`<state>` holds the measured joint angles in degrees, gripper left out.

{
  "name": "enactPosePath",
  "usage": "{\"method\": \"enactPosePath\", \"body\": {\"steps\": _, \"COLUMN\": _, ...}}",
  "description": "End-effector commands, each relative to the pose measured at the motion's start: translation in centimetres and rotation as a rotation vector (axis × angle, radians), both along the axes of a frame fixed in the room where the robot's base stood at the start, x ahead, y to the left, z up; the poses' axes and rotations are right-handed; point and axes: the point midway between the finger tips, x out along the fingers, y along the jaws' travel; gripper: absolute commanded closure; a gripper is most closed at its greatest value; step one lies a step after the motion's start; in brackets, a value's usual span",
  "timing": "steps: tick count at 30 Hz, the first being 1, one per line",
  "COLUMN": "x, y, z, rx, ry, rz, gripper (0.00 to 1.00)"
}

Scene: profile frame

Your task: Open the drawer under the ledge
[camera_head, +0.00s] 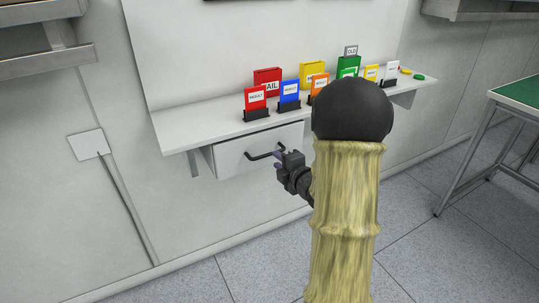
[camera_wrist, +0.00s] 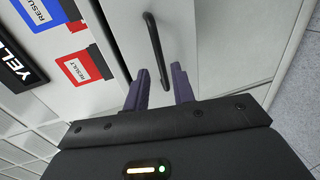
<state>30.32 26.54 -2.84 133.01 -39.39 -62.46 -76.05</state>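The white drawer (camera_head: 232,156) hangs under the white wall ledge (camera_head: 195,127) and looks shut. Its dark bar handle (camera_head: 262,156) runs across the front. In the wrist view the handle (camera_wrist: 153,45) stands out from the drawer front (camera_wrist: 180,40). My gripper (camera_head: 280,155) is at the right part of the handle. Its two purple fingers (camera_wrist: 161,82) are apart, and the handle's near end lies in the gap between them. I cannot tell whether either finger touches it.
Red (camera_head: 256,98), blue (camera_head: 290,93) and other coloured cards stand in holders on the ledge above the drawer. A green-topped table (camera_head: 520,92) stands at the right. The floor (camera_head: 240,270) in front of the drawer looks clear, apart from my arm.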

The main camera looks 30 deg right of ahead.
Motion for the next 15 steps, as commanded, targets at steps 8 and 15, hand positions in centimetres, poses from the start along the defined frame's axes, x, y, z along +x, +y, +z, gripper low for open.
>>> {"method": "enactPosePath", "body": {"steps": 8, "x": 4.7, "y": 0.2, "z": -1.1, "rx": 0.0, "ry": 0.0, "rz": 0.002, "gripper": 0.75}}
{"method": "enactPosePath", "body": {"steps": 15, "x": 6.4, "y": 0.2, "z": -1.4, "rx": 0.001, "ry": 0.0, "rz": 0.0, "gripper": 0.75}}
